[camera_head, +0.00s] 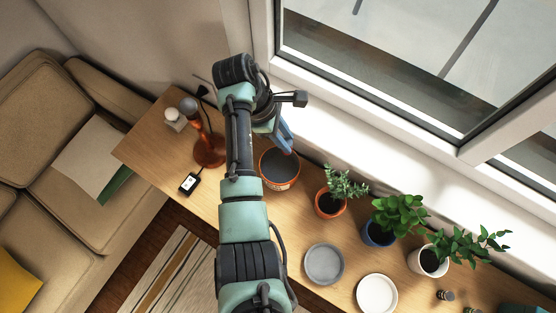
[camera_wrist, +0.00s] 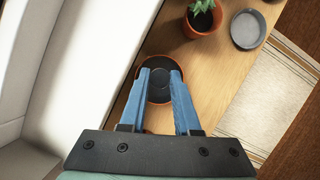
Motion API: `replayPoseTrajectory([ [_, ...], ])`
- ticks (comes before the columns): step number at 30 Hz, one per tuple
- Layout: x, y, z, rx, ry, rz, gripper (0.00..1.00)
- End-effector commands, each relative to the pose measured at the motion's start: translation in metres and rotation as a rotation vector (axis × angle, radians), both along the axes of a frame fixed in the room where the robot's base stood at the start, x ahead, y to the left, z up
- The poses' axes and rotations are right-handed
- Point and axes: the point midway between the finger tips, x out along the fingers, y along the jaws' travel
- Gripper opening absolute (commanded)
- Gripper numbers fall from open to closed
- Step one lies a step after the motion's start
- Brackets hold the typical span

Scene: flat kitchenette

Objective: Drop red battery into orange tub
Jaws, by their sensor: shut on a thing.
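The orange tub (camera_head: 267,182) stands on the wooden table, beside the window sill, with a dark inside. My gripper (camera_head: 288,150) is above the tub, its blue fingers pointing down. A small reddish bit, the red battery (camera_head: 291,153), shows at the fingertips. In the wrist view, my gripper (camera_wrist: 160,73) has its two fingers a little apart around a dark round shape, perhaps the battery seen end-on. The tub (camera_wrist: 138,70) lies behind the fingertips there, partly hidden by them. The battery appears to be above the tub; its exact height cannot be told.
A red lamp (camera_head: 210,152) and a small black device (camera_head: 189,183) stand left of the tub. A plant in an orange pot (camera_head: 330,204) is close on its right. A grey plate (camera_head: 324,264) and white plate (camera_head: 377,294) lie further right. The window (camera_head: 400,110) borders the table.

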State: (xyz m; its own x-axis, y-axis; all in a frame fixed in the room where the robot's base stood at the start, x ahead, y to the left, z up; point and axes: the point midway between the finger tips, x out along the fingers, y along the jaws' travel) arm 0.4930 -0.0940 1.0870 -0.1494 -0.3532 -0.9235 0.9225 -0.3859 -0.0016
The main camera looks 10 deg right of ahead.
Motion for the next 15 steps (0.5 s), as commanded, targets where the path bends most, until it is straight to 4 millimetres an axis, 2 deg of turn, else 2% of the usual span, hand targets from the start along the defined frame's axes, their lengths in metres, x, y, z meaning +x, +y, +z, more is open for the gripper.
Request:
replayPoseTrajectory([
  [9, 0.0, 0.001, -0.038, 0.001, -0.001, 0.0, 0.0],
  [15, 0.0, 0.0, -0.053, 0.0, -0.002, 0.001, 0.0],
])
